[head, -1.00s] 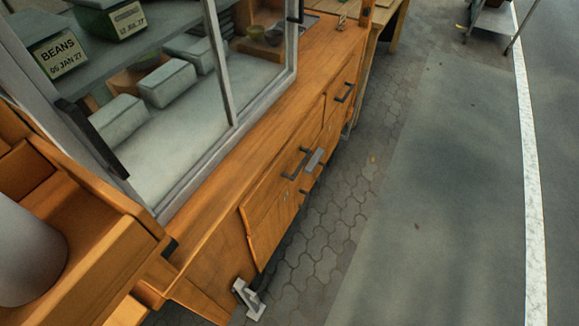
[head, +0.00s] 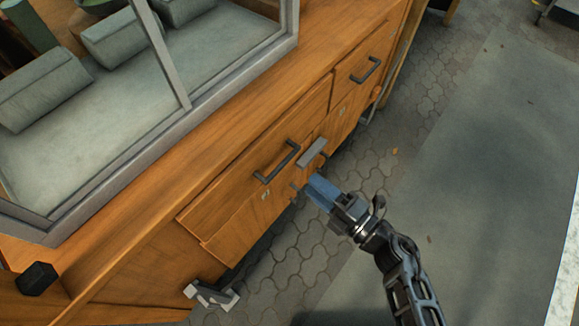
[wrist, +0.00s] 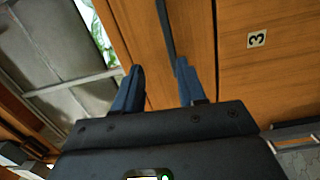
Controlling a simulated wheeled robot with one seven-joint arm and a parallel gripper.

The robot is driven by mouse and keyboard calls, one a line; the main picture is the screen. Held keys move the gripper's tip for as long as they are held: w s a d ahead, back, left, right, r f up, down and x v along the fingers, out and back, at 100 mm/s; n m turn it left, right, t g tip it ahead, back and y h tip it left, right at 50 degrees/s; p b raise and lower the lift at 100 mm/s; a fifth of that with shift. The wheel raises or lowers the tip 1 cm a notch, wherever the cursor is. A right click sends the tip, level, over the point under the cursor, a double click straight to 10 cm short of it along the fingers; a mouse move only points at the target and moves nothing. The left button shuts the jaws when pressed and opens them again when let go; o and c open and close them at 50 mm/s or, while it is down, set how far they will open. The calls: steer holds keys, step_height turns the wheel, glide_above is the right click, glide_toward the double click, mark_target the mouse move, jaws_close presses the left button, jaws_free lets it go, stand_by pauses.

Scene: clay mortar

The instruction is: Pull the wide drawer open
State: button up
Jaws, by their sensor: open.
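The wide drawer (head: 225,195) is a long orange-wood front under the counter edge in the head view, and it looks closed. My gripper (head: 318,190) has blue fingers and is in front of the cabinet, lower right of that handle. In the wrist view, my gripper (wrist: 158,72) is open and empty, with its fingers apart. A dark bar (wrist: 165,28), which looks like the handle, lies ahead of the gap between the fingers. I cannot tell any contact.
A second front with a dark handle (head: 365,70) is farther right. A grey handle (head: 312,152) is close by my fingers. A glass case (head: 150,140) stands on the counter. Paving (head: 300,255) in front is clear.

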mark_target(283, 163)
steer(key=shift+n+g+y, duration=0.3)
steer(key=shift+n+g, duration=0.4)
steer(key=shift+n, duration=0.2)
steer(key=x, duration=0.7)
steer(key=f+x, duration=0.1)
steer(key=x, duration=0.2)
steer(key=shift+w+a+f, duration=0.15)
steer(key=shift+w, duration=0.35)
jaws_close()
